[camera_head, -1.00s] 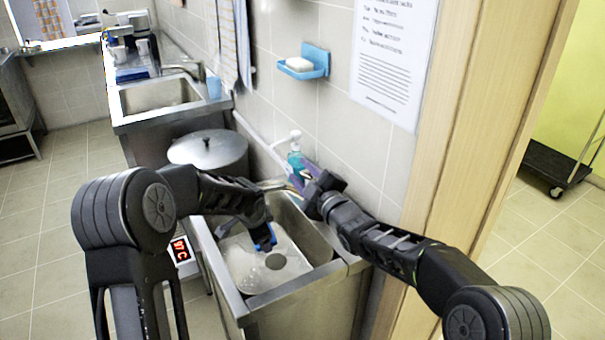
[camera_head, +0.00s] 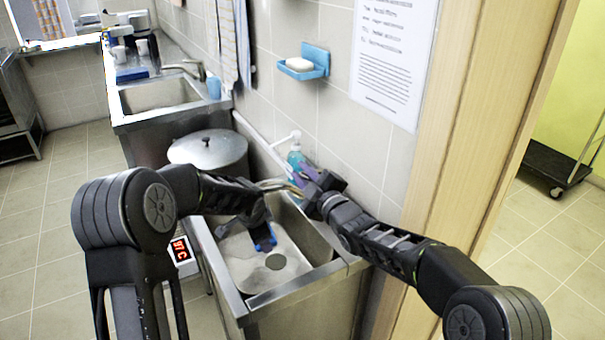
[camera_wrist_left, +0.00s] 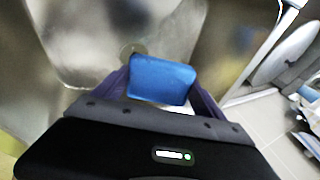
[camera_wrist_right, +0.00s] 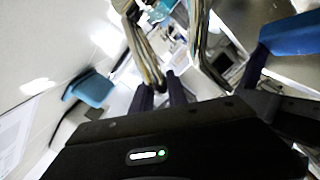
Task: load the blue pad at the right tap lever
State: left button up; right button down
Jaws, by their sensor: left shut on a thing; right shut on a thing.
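The blue pad (camera_head: 265,239) is between the fingers of my left gripper (camera_head: 259,232), over the sink basin. In the left wrist view the pad (camera_wrist_left: 162,80) fills the gap between the fingers, with the drain behind it. My right gripper (camera_head: 314,195) is shut at the tap by the wall. In the right wrist view the curved metal tap (camera_wrist_right: 145,45) lies just ahead of my right fingertips (camera_wrist_right: 160,92). The right tap lever is mostly hidden by the fingers. The pad (camera_wrist_right: 294,34) also shows there, apart from my right gripper.
The sink (camera_head: 300,280) has a round drain. A teal soap bottle (camera_head: 295,157) stands by the wall behind my right gripper. A large lidded pot (camera_head: 208,150) stands beyond the sink. A blue soap holder (camera_head: 304,64) is on the wall. A door frame is at the right.

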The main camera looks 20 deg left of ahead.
dwell(0.6)
jog(key=shift+s+f, duration=0.15)
jog(key=shift+f, duration=0.25)
jog(key=c, duration=1.4)
grip_release()
jog(key=shift+r, duration=0.1)
jog(key=v, duration=1.2)
